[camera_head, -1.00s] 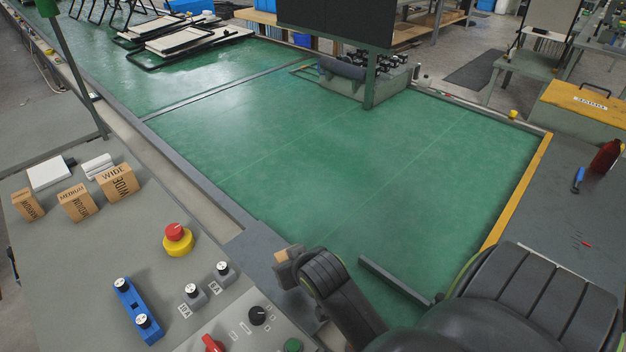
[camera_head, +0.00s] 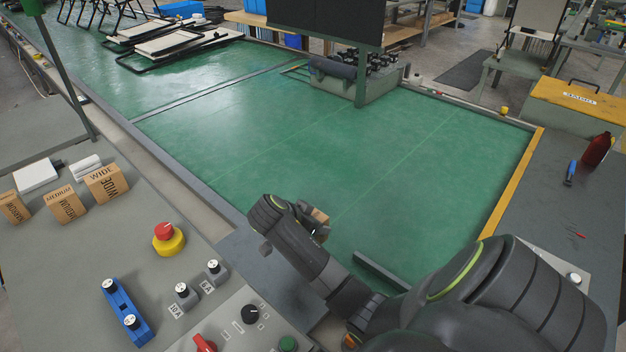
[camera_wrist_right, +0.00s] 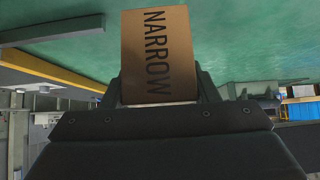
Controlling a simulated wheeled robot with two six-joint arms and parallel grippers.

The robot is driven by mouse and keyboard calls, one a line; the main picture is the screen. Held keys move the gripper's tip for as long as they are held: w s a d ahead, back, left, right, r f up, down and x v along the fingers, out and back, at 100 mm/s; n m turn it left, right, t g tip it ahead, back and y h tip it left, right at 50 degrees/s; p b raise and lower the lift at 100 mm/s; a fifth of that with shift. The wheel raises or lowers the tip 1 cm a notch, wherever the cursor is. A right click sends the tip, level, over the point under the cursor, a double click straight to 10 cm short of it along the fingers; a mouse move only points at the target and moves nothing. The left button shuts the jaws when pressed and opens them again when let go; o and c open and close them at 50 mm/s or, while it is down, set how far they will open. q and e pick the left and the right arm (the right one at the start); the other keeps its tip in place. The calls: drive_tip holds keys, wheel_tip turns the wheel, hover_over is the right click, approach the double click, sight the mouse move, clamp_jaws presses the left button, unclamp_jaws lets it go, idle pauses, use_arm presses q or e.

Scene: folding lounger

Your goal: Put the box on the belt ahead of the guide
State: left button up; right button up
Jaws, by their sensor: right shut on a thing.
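A cardboard box marked NARROW (camera_wrist_right: 158,52) is held between the fingers of my right gripper (camera_wrist_right: 161,88) in the right wrist view. In the head view the box (camera_head: 320,216) is mostly hidden behind my right gripper (camera_head: 312,222), above the near part of the green belt (camera_head: 400,150). I cannot tell the height of the box over the belt. A dark grey bar (camera_head: 380,271), perhaps the guide, lies at the belt's near edge, right of and nearer than the box. My left gripper is not in view.
The grey console (camera_head: 85,265) at the left carries NARROW (camera_head: 13,207), MEDIUM (camera_head: 66,206) and WIDE (camera_head: 107,184) boxes and a red button (camera_head: 164,231). A dark screen (camera_head: 325,22) stands at the belt's far side. Folded loungers (camera_head: 170,42) lie far left. The belt's middle is clear.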

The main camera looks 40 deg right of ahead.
wheel_tip(320, 180, down, 7)
drive_tip(key=shift+f, duration=0.15)
idle(0.4)
drive_tip(key=o, duration=1.2)
drive_tip(key=v, duration=1.2)
drive_tip(key=shift+f, duration=0.1)
